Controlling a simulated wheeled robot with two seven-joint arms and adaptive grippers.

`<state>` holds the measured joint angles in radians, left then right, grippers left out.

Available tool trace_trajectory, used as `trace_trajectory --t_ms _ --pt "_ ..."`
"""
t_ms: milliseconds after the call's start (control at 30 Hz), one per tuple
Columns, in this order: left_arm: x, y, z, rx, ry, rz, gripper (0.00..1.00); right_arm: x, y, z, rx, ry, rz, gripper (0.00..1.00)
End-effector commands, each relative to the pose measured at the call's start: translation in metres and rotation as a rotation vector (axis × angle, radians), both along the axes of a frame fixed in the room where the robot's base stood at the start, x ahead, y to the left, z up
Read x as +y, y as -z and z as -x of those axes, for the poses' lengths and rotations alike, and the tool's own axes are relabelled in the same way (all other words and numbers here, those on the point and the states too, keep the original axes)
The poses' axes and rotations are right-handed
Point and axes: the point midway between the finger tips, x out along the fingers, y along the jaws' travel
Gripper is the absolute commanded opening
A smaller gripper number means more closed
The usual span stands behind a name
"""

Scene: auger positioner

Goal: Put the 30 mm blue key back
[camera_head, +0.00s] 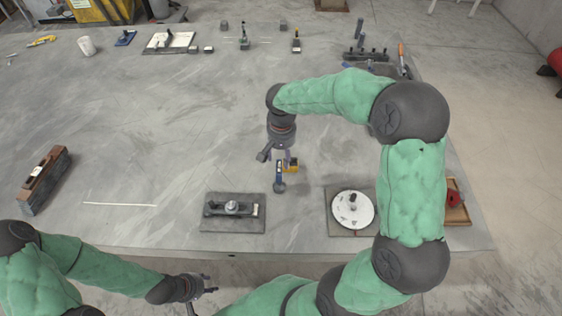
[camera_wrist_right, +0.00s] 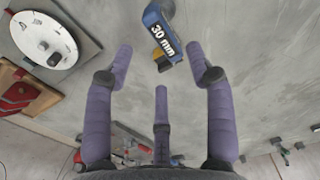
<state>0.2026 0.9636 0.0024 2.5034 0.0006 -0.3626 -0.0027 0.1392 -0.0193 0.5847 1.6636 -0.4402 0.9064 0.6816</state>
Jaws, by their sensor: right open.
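The blue key marked "30 mm" (camera_wrist_right: 163,38) shows at the top of the right wrist view, with a yellow-brown part beside its lower end. In the head view the blue key (camera_head: 279,183) is just below my right gripper (camera_head: 276,162), near the yellow part (camera_head: 290,166). My right gripper is open, its fingers spread; in the wrist view (camera_wrist_right: 160,72) the key lies just beyond the fingertips, not clasped. Whether the key stands on the table or is held up by something is unclear. My left gripper (camera_head: 203,292) is empty with spread fingers, off the table's front edge.
A dark plate with a fixture (camera_head: 233,226) and a white round dial on a plate (camera_head: 352,210) stand near the front edge. A wooden tray with a red part (camera_head: 457,203) is at the right. A brown block (camera_head: 45,180) is at left. The table's middle is clear.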

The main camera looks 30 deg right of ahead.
Motion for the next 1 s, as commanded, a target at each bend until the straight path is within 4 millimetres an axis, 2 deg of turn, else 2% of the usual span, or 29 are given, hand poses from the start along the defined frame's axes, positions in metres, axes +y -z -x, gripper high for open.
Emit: trace_trajectory --t_ms 100,233,1000 --pt "0.0 -0.003 0.0 0.0 0.0 0.0 0.4 0.0 -0.014 0.0 0.0 0.001 0.0 0.55" --pt "0.0 -0.004 0.0 0.0 0.0 0.0 0.4 0.0 -0.02 0.0 0.001 0.001 -0.001 0.55" --pt "0.0 -0.004 0.0 0.0 0.0 0.0 0.4 0.0 -0.02 0.0 0.001 0.001 -0.001 0.55"
